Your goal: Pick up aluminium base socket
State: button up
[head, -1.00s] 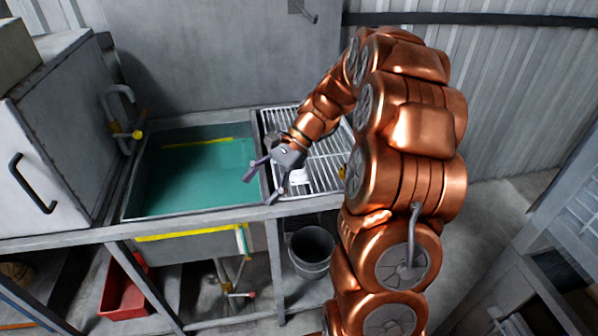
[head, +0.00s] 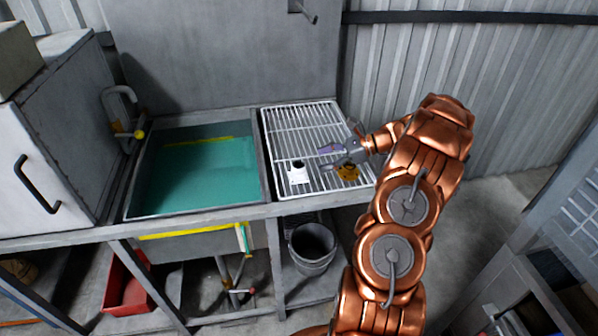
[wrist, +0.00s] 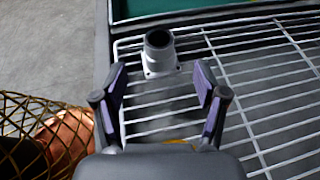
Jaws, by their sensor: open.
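The aluminium base socket (head: 298,174) is a pale piece with a square flange and a dark round opening. It stands on the white wire rack (head: 290,122), near the rack's front left. In the wrist view the socket (wrist: 160,54) is upright, straight ahead of my gripper (wrist: 160,88) and just beyond the fingertips. My gripper (head: 326,158) is open, with nothing between its purple-padded fingers. In the head view it is low over the rack, to the right of the socket and apart from it.
A sink basin (head: 200,165) with teal liquid lies left of the rack. A small yellow-orange object (head: 348,172) is on the rack beside my gripper. A grey bucket (head: 312,248) and a red bin (head: 126,285) stand below. A corrugated wall (head: 470,90) is behind at right.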

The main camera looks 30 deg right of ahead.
aim_at(303, 164)
jog(key=p+x, duration=0.3)
jog(key=x, duration=0.3)
jog(key=shift+w+a+r, duration=0.1)
jog(key=shift+a+r, duration=0.05)
jog(key=shift+a, duration=0.15)
jog(key=shift+w+a+f, duration=0.25)
jog(key=shift+a, duration=0.1)
jog(key=c, duration=1.2)
jog(key=shift+c, duration=0.2)
jog(key=shift+r, duration=0.1)
